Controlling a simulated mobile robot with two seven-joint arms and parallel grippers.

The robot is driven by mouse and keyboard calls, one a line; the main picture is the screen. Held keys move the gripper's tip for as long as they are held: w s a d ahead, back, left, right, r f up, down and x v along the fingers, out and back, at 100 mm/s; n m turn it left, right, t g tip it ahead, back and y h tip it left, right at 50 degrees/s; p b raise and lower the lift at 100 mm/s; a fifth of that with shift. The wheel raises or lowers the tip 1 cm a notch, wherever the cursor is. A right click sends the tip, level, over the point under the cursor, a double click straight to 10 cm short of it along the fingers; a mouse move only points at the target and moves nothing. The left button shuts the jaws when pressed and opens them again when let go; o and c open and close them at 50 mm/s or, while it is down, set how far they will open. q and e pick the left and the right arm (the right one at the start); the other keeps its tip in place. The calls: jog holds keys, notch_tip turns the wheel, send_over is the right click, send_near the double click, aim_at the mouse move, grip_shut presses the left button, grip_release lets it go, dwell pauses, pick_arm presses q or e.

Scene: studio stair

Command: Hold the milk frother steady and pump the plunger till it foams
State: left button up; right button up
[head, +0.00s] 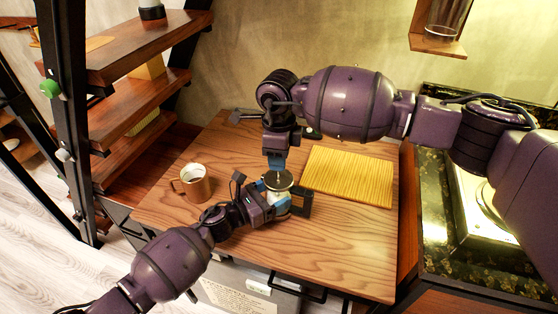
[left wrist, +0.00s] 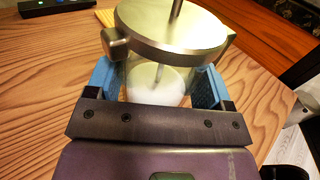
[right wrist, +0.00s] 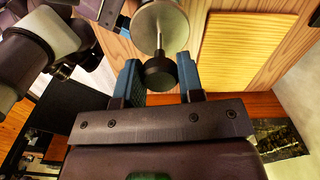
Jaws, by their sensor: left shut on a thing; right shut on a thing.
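The milk frother stands upright on the wooden table, with a round metal lid (head: 278,180) and a clear body that shows in the left wrist view (left wrist: 155,85). White milk or foam (left wrist: 155,88) is inside it; I cannot tell how foamy it is. My left gripper (head: 277,196) is shut on the frother's body from the front left, one blue finger on each side. My right gripper (head: 277,165) is above the lid, shut on the dark plunger knob (right wrist: 158,73). The thin metal plunger rod (right wrist: 159,42) runs from the knob to the lid.
A copper-coloured mug (head: 196,184) stands at the left of the table (head: 335,245). A yellow ribbed mat (head: 350,176) lies to the right. A small dark device (left wrist: 55,8) lies behind the frother. Shelves (head: 135,55) rise at the left. The table front is clear.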

jog(key=shift+r, duration=0.75)
jog(key=shift+f, duration=0.1)
jog(key=shift+f, duration=2.55)
jog(key=o, duration=1)
jog(key=shift+r, duration=0.15)
notch_tip(320, 180, up, 12)
jog(key=shift+f, duration=0.1)
